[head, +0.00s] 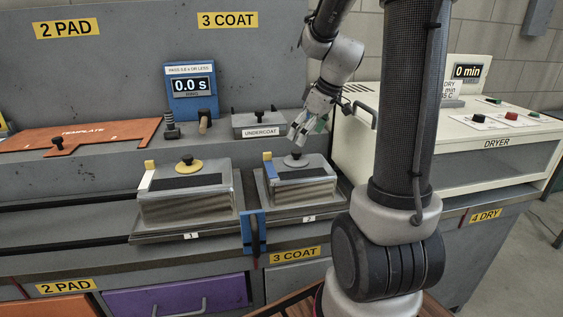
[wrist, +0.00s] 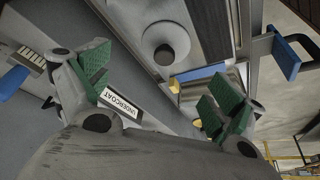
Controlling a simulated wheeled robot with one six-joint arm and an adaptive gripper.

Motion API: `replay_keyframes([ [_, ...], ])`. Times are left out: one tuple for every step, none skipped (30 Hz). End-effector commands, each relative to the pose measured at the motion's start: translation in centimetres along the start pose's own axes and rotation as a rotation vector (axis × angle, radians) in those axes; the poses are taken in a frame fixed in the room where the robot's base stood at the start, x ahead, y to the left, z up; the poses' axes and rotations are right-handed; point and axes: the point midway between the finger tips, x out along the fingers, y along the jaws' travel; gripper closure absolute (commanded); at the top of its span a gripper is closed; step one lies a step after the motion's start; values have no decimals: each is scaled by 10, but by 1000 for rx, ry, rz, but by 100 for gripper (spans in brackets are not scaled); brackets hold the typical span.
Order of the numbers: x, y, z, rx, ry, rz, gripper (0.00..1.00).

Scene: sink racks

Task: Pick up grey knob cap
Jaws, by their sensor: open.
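The grey knob cap (head: 295,161) is a light grey disc with a dark knob. It sits on top of the right block stack (head: 303,187), on the tray marked 2. It also shows in the wrist view (wrist: 165,40), near the top middle, ahead of the fingers. My gripper (head: 299,138) is just above it in the head view, tilted downward, and appears apart from it. In the wrist view the green-padded fingers (wrist: 160,88) are spread wide with nothing held between them.
A yellow knob cap (head: 188,166) sits on the left stack. A box labelled UNDERCOAT (head: 259,124) stands behind. The dryer (head: 490,143) is at right. The bench left of the trays is mostly clear.

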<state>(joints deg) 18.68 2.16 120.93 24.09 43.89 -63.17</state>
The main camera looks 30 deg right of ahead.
Motion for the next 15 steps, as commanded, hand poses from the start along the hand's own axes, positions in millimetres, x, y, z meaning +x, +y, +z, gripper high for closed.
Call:
replay_keyframes([
  [6, 0, 0, -2, -1, -2, 6],
  [9, 0, 0, -2, -1, -2, 6],
  [14, 0, 1, -2, -2, -3, 6],
  [18, 0, 1, -2, -3, -3, 6],
  [22, -1, 1, -2, -2, -2, 6],
  [27, -1, 1, -2, -2, -3, 6],
  [30, -2, 1, -2, -2, -3, 6],
  [35, -2, 1, -1, -2, -3, 6],
  [41, -4, 2, -2, -3, -3, 6],
  [46, -4, 2, -2, -3, -3, 6],
  [51, -5, 3, -2, -3, -3, 6],
  [58, -6, 4, -1, -4, -4, 6],
  [62, -5, 3, 0, -2, -3, 6],
  [66, -5, 3, 0, -2, -3, 6],
  [70, -5, 3, -1, -3, -3, 6],
])
